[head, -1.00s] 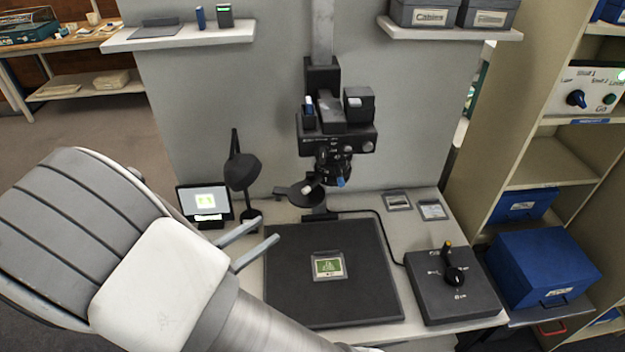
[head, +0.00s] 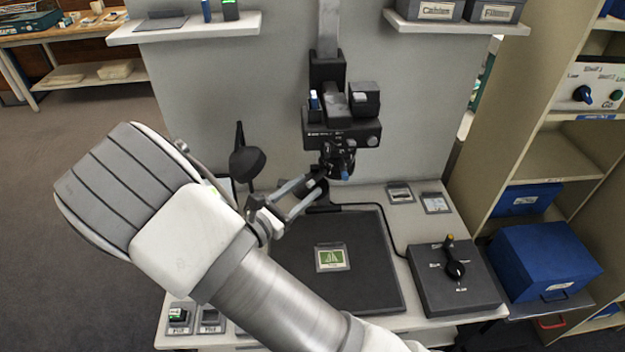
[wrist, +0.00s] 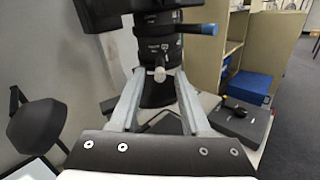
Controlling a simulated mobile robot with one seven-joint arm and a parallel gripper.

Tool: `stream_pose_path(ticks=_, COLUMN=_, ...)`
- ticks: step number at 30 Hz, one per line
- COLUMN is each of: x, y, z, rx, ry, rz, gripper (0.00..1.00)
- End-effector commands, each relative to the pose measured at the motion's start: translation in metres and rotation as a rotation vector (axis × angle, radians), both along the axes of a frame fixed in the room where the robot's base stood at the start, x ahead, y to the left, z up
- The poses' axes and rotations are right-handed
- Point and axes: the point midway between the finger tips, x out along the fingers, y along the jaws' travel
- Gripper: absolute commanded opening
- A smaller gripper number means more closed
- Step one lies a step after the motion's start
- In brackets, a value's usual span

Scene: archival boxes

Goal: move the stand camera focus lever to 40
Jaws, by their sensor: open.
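The stand camera (head: 341,135) hangs on its column above the dark baseboard. Its lens barrel (wrist: 160,48) fills the middle of the wrist view, with white scale marks too small to read. A light-tipped lever (wrist: 160,74) points toward me from the lower ring. A blue-tipped lever (wrist: 208,29) sticks out right from a higher ring; it also shows in the head view (head: 345,174). I cannot tell which is the focus lever. My gripper (head: 314,186) is open, its fingers (wrist: 158,92) on either side of the light-tipped lever. Contact is not visible.
A black lamp head (head: 243,163) stands left of the lens. A green card (head: 331,258) lies on the baseboard (head: 372,284). A control box (head: 478,292) with a black knob sits to the right. Shelves hang above at both sides.

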Motion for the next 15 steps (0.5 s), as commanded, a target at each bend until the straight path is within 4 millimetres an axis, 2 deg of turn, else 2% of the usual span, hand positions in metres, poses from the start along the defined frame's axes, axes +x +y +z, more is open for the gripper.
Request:
stream_pose_path(ticks=6, x=0.019, y=-0.019, z=0.000, rx=-0.001, ry=-0.001, rz=-0.001, gripper=0.47)
stream_pose_path(ticks=15, x=0.023, y=-0.023, z=0.000, rx=0.001, ry=0.000, rz=0.000, gripper=0.47)
